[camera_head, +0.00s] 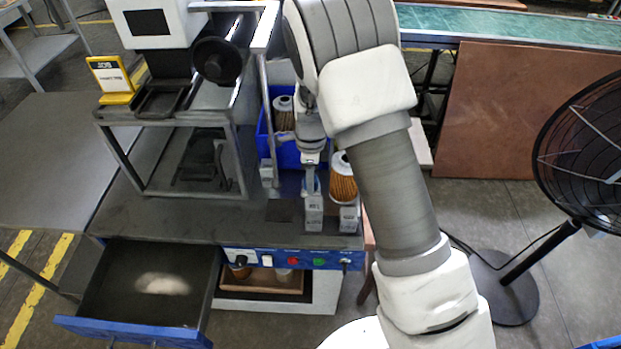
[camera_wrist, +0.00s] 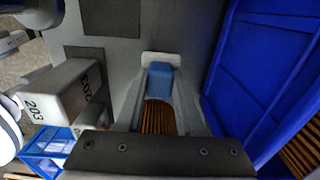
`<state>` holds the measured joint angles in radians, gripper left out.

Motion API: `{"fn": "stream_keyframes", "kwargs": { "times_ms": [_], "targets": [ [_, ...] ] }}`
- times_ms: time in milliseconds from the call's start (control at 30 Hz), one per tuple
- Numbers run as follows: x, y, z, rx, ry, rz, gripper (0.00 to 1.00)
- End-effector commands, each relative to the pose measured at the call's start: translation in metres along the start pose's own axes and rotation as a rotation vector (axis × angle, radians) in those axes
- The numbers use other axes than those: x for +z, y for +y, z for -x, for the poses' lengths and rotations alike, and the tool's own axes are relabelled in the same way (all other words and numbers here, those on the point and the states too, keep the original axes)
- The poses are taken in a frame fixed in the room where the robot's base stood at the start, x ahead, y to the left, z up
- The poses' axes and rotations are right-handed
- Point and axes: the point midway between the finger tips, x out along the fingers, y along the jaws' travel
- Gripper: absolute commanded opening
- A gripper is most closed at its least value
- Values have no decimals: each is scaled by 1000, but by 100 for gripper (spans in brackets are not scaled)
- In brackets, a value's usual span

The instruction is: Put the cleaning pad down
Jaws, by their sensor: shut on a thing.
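My gripper (camera_head: 312,178) points down over the workbench (camera_head: 165,215), close to the small grey blocks. In the wrist view its fingers (camera_wrist: 160,88) are closed on a small blue piece (camera_wrist: 160,78), which looks like the cleaning pad. Brown pleats of a filter cartridge (camera_wrist: 158,118) show between the fingers, below the blue piece in the picture. I cannot tell whether the pad touches the cartridge. In the head view, a brown pleated cartridge (camera_head: 343,182) stands just right of the gripper, and the pad is mostly hidden.
Numbered grey blocks (camera_head: 314,213) stand at the bench's front right. A dark square (camera_head: 284,211) lies left of them. A blue bin (camera_head: 265,140) with another cartridge (camera_head: 284,118) is behind. An open drawer (camera_head: 95,318) juts out front left. A fan (camera_head: 590,150) stands right.

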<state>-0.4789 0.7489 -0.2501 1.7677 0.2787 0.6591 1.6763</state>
Motion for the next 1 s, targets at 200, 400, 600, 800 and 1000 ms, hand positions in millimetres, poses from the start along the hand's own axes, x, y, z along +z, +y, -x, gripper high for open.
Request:
{"fn": "stream_keyframes", "kwargs": {
  "times_ms": [200, 400, 600, 800, 1000],
  "targets": [
    [0, 0, -3, 0, 0, 0, 56],
    [0, 0, -3, 1, 0, 0, 66],
    [0, 0, 1, 0, 0, 0, 66],
    [1, -1, 30, -4, -2, 0, 66],
    [1, -1, 75, -4, -1, 1, 66]
  ]
}}
